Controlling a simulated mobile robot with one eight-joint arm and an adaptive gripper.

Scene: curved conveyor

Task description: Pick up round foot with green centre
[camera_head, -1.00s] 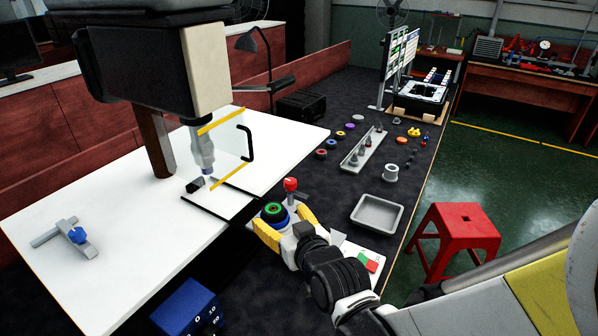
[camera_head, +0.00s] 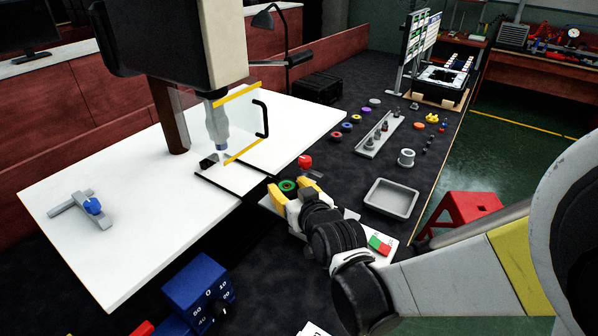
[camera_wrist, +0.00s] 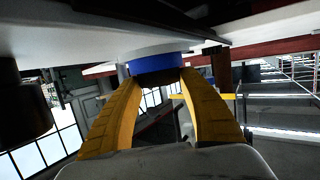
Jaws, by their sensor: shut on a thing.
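The round foot with a green centre (camera_head: 287,186) is between the yellow fingers of my gripper (camera_head: 292,190) in the head view. Its top shows a black ring around the green middle. In the wrist view, my gripper (camera_wrist: 156,78) is shut on the foot, whose blue side (camera_wrist: 155,63) shows at the fingertips. The foot is beside the near right edge of the white table (camera_head: 130,235). Its underside is hidden by the fingers in the head view, so I cannot tell there whether it touches anything below.
A red knob (camera_head: 305,162) stands just behind my gripper. A grey tray (camera_head: 391,198) lies to the right, with a long part holder (camera_head: 379,136) and several coloured round feet (camera_head: 347,127) farther back. A blue dial box (camera_head: 200,293) stands at the front. A red stool (camera_head: 465,212) is at right.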

